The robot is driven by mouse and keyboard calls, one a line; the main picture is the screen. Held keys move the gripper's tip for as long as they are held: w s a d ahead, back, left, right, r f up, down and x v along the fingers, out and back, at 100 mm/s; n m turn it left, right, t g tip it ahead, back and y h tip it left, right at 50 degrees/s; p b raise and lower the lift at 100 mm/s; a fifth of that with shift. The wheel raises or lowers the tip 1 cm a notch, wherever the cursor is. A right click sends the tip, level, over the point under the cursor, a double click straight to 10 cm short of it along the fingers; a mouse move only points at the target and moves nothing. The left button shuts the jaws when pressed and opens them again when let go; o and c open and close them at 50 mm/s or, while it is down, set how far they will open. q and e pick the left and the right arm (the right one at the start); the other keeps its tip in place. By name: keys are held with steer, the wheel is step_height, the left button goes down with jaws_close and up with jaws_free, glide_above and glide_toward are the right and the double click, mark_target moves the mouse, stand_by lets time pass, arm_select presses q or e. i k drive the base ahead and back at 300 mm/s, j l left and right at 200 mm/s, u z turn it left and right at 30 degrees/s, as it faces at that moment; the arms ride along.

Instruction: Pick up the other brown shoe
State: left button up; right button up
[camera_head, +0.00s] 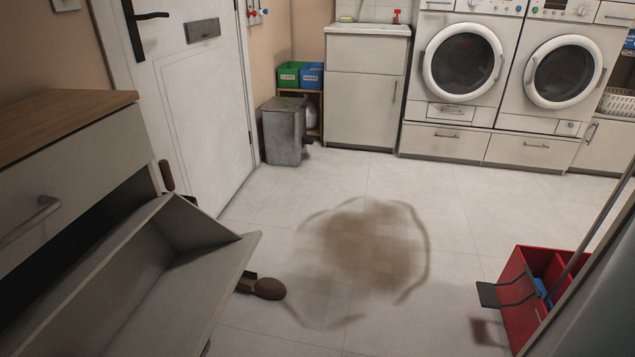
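A brown shoe (266,288) lies on the tiled floor beside the open tilt-out compartment of the cabinet. Its rounded end shows, and the rest is partly hidden by the compartment's edge. A second small brown piece (167,176) shows upright behind the compartment, near the door. It may be another shoe, but most of it is hidden and I cannot tell. Neither of my grippers is in view.
The cabinet's open compartment (150,270) juts over the floor at left. A brown stain (370,245) spreads across the middle floor. A red caddy (515,285) stands at right. A grey bin (286,130) and the washing machines (452,117) line the back.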

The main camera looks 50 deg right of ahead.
mark_target(267, 288)
steer(key=z, duration=1.1)
steer(key=i+l+u, duration=0.3)
steer(key=u, duration=0.15)
steer(key=i+l+u, duration=0.65)
steer(key=l+u, duration=0.3)
steer(key=i+l+u, duration=0.15)
steer(key=l+u, duration=0.75)
steer(key=l, duration=0.25)
steer(key=l+u, duration=0.45)
steer(key=l, duration=0.2)
steer(key=k+l+u, duration=0.25)
steer(key=l+u, duration=0.2)
steer(key=k+l+u, duration=0.25)
steer(key=l+u, duration=0.2)
steer(key=l, duration=0.2)
